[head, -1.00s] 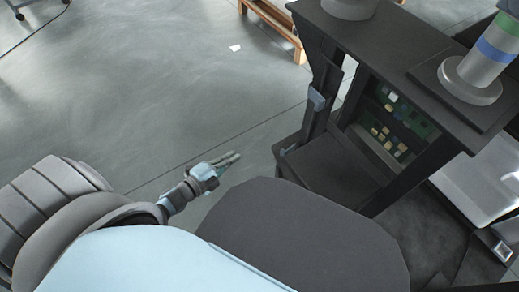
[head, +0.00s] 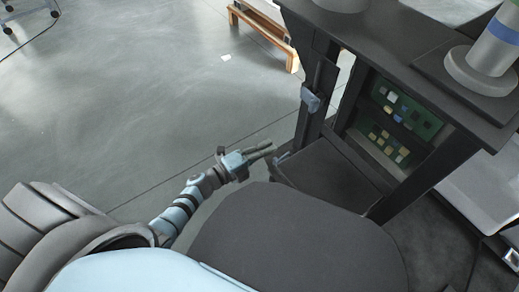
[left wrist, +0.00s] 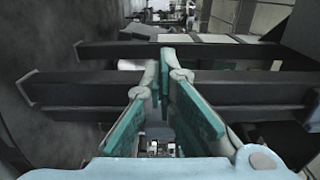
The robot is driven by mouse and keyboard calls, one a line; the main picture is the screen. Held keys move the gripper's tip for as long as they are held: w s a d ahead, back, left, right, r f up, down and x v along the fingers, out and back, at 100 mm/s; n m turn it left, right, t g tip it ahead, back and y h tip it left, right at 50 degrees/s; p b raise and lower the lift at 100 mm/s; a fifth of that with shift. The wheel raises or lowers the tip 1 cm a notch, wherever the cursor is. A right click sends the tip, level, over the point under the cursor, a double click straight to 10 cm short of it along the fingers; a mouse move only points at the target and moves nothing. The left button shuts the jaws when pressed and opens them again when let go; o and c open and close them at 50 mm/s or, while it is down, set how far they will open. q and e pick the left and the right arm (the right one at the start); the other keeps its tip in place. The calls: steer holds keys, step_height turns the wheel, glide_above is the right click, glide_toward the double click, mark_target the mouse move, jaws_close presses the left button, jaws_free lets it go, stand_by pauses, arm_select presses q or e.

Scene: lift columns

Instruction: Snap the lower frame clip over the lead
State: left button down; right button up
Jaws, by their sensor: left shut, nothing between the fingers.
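A black frame (head: 303,125) stands right of centre in the head view. A blue-grey clip (head: 310,99) sits on its upright. A smaller, similar piece, seemingly the lower clip (head: 281,158), sits low on the frame near my left gripper (head: 270,149). I cannot tell whether it is open or closed. A thin dark strand, possibly the lead (head: 318,75), runs along the upright above the upper clip; its lower run cannot be made out. My left gripper is shut and empty, its fingertips just left of the lower clip. The left wrist view shows its fingers (left wrist: 161,64) together. My right gripper is out of view.
Inside the frame are green circuit boards (head: 400,113). A grey cylinder with a blue band (head: 490,50) stands on the top panel. Dark horizontal bars (left wrist: 255,90) cross behind the fingers in the left wrist view. Open floor (head: 130,95) lies to the left.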

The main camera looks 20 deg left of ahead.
mark_target(276, 161)
arm_select(q)
steer(key=shift+s+d+p, duration=0.25)
steer(key=shift+s+d, duration=0.2)
steer(key=shift+d, duration=0.25)
steer(key=shift+s+d+p, duration=0.25)
steer(key=shift+s+d, duration=0.15)
steer(key=shift+d, duration=0.3)
steer(key=shift+s+d+p, duration=0.25)
steer(key=shift+s+d, duration=0.2)
steer(key=shift+d, duration=0.25)
steer(key=shift+p+v, duration=0.3)
steer(key=shift+v, duration=1.95)
steer(key=shift+d, duration=0.1)
steer(key=d, duration=0.1)
steer(key=s+d, duration=0.1)
steer(key=shift+s+d+p, duration=0.3)
steer(key=shift+d+p, duration=0.05)
steer(key=shift+w, duration=0.15)
